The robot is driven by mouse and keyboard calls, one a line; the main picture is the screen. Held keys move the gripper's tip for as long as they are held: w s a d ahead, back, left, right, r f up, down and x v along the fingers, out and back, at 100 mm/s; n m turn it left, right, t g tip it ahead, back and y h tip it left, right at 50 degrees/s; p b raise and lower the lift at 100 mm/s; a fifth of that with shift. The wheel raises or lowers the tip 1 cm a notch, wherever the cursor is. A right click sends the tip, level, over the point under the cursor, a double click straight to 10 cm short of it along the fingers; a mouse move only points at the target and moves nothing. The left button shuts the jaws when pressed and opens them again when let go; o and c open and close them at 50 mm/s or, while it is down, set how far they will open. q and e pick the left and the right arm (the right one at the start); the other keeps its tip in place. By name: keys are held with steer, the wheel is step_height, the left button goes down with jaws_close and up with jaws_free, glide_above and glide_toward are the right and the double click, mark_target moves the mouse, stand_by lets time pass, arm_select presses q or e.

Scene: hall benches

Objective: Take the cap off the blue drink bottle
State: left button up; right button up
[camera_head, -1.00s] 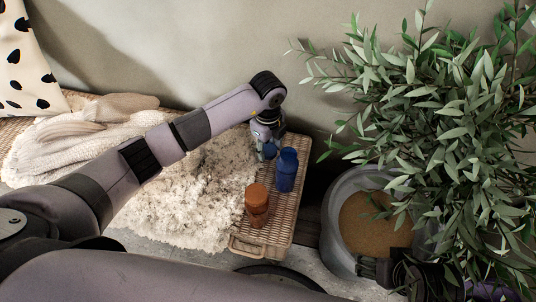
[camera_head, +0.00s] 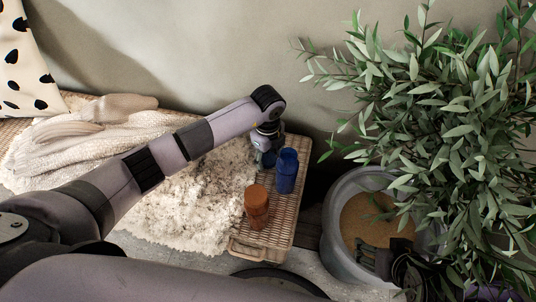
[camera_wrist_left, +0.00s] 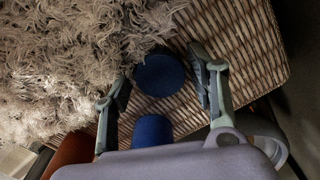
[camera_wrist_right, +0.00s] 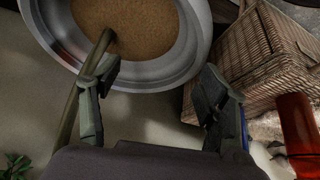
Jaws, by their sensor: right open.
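The blue drink bottle (camera_head: 287,176) stands upright near the right end of the wicker bench; its top also shows at the bottom of the left wrist view (camera_wrist_left: 152,130). My left gripper (camera_head: 268,140) points down just left of the bottle. Its fingers are on both sides of a round dark-blue piece that looks like the cap (camera_wrist_left: 160,74), apart from the bottle. In the head view this piece is partly hidden by the hand. My right gripper (camera_wrist_right: 160,68) is open and empty by the planter, with a brown stem beside one finger.
An orange jar (camera_head: 257,205) stands in front of the bottle on the wicker bench (camera_head: 276,228). A shaggy cream rug (camera_head: 190,205) covers the bench to the left. A grey planter (camera_head: 335,225) with a leafy plant (camera_head: 455,100) stands close on the right.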

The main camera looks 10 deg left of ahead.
mark_target(268, 157)
arm_select(q)
steer(key=shift+o, duration=0.5)
step_height(268, 157, up, 3)
steer(key=shift+r+p, duration=0.2)
steer(key=shift+p, duration=0.45)
step_height(268, 157, up, 9)
steer(key=p, duration=0.2)
arm_select(e)
steer(key=s, duration=0.1)
steer(key=s+g, duration=0.1)
steer(key=s+f+g, duration=0.1)
steer(key=shift+d, duration=0.4)
arm_select(q)
steer(key=shift+s+f, duration=0.1)
